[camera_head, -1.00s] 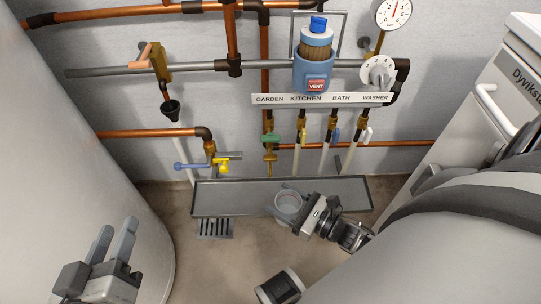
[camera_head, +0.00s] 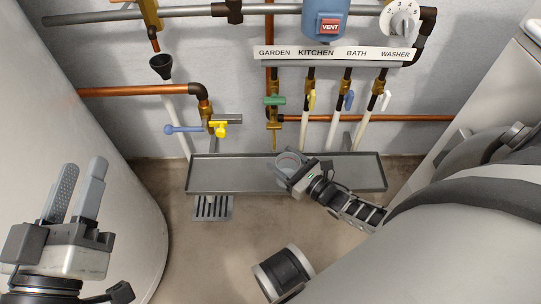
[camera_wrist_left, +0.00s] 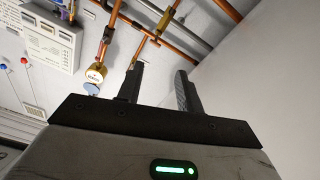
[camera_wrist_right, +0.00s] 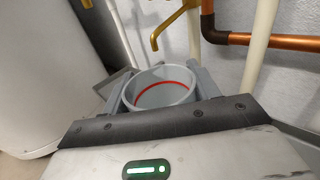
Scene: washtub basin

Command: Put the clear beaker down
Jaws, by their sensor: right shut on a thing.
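The clear beaker (camera_head: 287,162) is held by my right gripper (camera_head: 291,170), above or at the grey tray (camera_head: 230,174) below the valves. In the right wrist view the beaker (camera_wrist_right: 161,90) stands between the two fingers (camera_wrist_right: 160,92), with a red ring inside it. Whether its base touches the tray is hidden by the gripper. My left gripper (camera_head: 76,192) is open and empty at the left, beside the big white cylinder; its spread fingers also show in the left wrist view (camera_wrist_left: 160,88).
A brass spout (camera_head: 274,138) hangs just behind the beaker. A floor drain grate (camera_head: 213,207) lies in front of the tray. The tray's right part is bare.

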